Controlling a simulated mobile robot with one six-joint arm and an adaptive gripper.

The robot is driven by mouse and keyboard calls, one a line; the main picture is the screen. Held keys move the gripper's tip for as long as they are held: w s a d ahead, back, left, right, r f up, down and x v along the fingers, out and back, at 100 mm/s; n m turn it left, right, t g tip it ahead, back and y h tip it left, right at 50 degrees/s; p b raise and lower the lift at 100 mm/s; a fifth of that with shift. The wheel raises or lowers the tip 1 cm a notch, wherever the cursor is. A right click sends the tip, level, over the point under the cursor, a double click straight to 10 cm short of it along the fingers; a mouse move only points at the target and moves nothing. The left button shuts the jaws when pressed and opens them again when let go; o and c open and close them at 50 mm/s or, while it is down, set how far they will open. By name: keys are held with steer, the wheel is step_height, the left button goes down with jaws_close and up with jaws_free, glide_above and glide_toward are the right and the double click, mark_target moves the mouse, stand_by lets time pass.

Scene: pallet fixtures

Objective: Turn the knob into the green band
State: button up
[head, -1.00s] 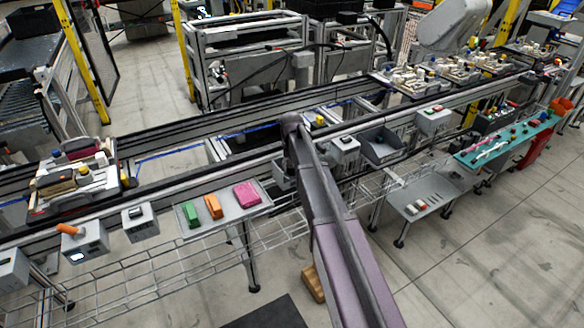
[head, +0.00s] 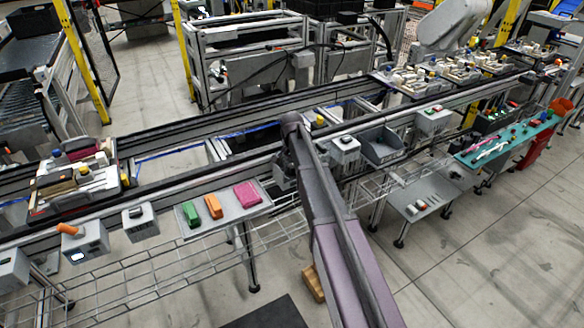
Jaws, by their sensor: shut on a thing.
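My arm runs up from the bottom and bends near the conveyor's front rail. My gripper (head: 284,163) points down behind the forearm, small, dark and mostly hidden. It is shut, over a grey box (head: 281,183) on the front rail that shows only in part left of my arm. The knob is hidden between gripper and box. No green band can be made out, so the knob's angle cannot be told.
A grey box with a black top part (head: 345,144) stands right of my arm, beside a dark open bin (head: 384,147). Left are a tray (head: 235,213) with green, orange and pink blocks, another grey box (head: 139,223) and a box with an orange handle (head: 84,243).

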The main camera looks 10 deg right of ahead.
steer(key=shift+s, duration=0.1)
steer(key=o, duration=1.1)
steer(key=shift+o, duration=0.2)
steer(key=shift+n, duration=0.4)
